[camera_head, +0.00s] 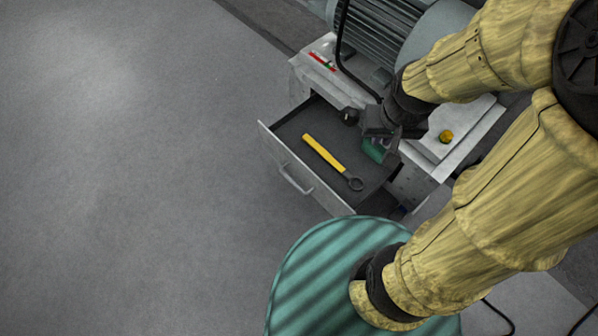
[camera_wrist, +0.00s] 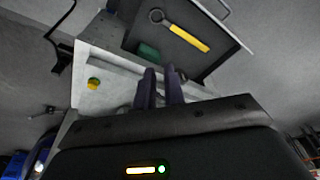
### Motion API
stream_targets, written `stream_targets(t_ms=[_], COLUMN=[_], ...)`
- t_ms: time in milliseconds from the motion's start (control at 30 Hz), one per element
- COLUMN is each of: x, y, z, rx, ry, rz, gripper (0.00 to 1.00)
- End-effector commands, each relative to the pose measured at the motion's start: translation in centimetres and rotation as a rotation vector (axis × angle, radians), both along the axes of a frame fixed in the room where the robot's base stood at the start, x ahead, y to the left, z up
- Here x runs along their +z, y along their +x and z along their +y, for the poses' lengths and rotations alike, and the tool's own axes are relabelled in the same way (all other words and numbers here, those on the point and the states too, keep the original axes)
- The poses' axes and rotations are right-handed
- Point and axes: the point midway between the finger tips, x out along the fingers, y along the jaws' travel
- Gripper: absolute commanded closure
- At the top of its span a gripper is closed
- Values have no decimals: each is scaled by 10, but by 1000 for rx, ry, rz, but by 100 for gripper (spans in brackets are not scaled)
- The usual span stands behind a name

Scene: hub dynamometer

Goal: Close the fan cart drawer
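The fan cart drawer (camera_head: 286,148) is pulled out toward the lower left in the head view. Its grey front panel carries a bar handle (camera_head: 295,180). The drawer also shows in the wrist view (camera_wrist: 213,66), with its handle (camera_wrist: 217,10) at the top. Inside lie a yellow-handled wrench (camera_head: 325,154) and a green item (camera_head: 374,150). The cart's light top (camera_head: 453,150) is behind the drawer. My gripper (camera_wrist: 163,80) is over the cart's edge by the drawer's inner end.
A large grey motor (camera_head: 400,30) sits on the cart, with a black cable looping down. A teal round object (camera_head: 320,275) stands just in front of the drawer's near end. A yellow knob (camera_head: 446,136) is on the cart top. The floor to the left is clear.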

Motion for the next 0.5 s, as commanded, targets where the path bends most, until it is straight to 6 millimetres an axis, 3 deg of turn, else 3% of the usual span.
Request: stream_targets(t_ms=[300, 500], x=[68, 81], y=[0, 0], z=[0, 0], rx=[0, 0], ry=[0, 0], rz=[-1, -1], gripper=[100, 100])
